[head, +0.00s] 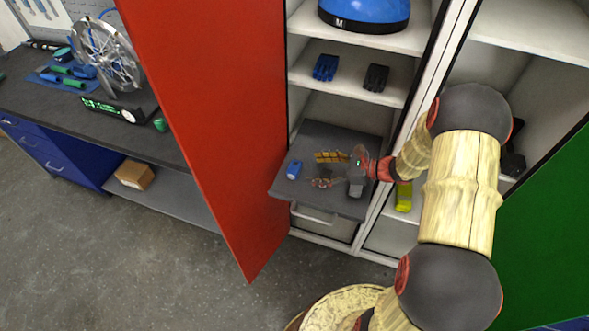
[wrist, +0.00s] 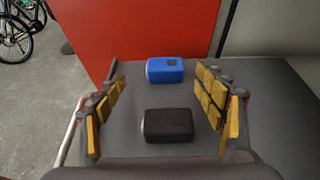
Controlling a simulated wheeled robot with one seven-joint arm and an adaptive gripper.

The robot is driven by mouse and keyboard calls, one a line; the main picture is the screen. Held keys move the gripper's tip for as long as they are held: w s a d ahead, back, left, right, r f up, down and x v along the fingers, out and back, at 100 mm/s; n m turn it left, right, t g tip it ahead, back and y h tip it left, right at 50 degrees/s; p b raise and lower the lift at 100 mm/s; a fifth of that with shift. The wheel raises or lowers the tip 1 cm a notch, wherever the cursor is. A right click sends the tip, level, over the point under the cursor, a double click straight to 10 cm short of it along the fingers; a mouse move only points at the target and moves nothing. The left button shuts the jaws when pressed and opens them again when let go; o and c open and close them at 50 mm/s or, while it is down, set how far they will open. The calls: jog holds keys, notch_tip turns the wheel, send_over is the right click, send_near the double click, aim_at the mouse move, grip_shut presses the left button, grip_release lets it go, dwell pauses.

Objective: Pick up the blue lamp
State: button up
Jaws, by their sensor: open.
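The blue lamp (head: 294,169) lies near the left edge of the grey pull-out shelf (head: 345,140) in the open cabinet. In the wrist view the blue lamp (wrist: 165,71) lies on its side ahead of my gripper (wrist: 158,92), roughly in line with the gap between the yellow-padded fingers. A similar black lamp (wrist: 168,124) lies nearer, between the fingers or below them. My gripper (head: 324,170) is open and empty over the shelf, to the right of the blue lamp in the head view. I cannot make out the black lamp there.
A red cabinet door (head: 215,110) stands open close to the left of the shelf. An upper shelf (head: 345,88) above holds blue gloves (head: 325,67) and black gloves (head: 375,77). A green door (head: 550,220) is at the right. A workbench (head: 60,105) stands at the left.

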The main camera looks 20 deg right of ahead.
aim_at(296, 167)
jog(key=b+x, duration=0.1)
jog(key=x, duration=0.4)
jog(key=b+x, duration=0.1)
jog(key=x, duration=0.1)
jog(key=shift+w+f+b, duration=0.25)
jog(key=shift+w+b, duration=0.05)
jog(key=shift+w, duration=0.2)
jog(key=c, duration=0.3)
jog(key=c, duration=1)
